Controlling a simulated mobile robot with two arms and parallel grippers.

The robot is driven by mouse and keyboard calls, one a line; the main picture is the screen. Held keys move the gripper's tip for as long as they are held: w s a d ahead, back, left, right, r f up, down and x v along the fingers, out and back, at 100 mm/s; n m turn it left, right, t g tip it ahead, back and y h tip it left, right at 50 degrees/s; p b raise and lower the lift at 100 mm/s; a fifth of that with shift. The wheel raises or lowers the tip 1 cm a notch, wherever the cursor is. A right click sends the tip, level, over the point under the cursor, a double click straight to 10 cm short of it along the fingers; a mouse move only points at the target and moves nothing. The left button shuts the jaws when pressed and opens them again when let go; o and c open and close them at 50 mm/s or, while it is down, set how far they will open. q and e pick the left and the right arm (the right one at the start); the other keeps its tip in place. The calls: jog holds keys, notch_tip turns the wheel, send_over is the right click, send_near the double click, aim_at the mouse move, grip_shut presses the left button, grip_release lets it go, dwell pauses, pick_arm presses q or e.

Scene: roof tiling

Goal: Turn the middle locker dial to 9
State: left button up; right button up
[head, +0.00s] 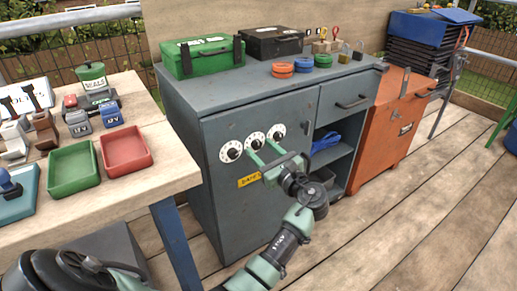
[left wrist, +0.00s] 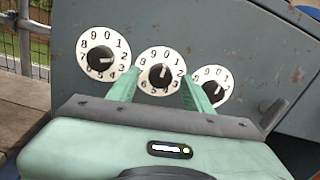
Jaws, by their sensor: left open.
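The grey locker (head: 215,190) has three round white dials with black knobs in a slanting row on its door. The middle dial (head: 255,140) also shows in the left wrist view (left wrist: 160,72); the pale mark on its knob points roughly upward, the exact digit hard to tell. The left dial (left wrist: 103,55) and right dial (left wrist: 212,85) flank it. My left gripper (head: 261,149) is open in front of the middle dial. In the left wrist view its green fingers (left wrist: 161,77) stand on either side of the middle knob; contact cannot be told. My right gripper is not in view.
A yellow label (head: 249,180) is below the dials. A green case (head: 205,57) and black case (head: 272,42) stand on the locker top. An orange cabinet (head: 385,135) is to the right. A wooden table with a green tray (head: 73,169) and red tray (head: 126,150) is left.

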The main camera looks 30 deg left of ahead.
pick_arm(q)
grip_shut()
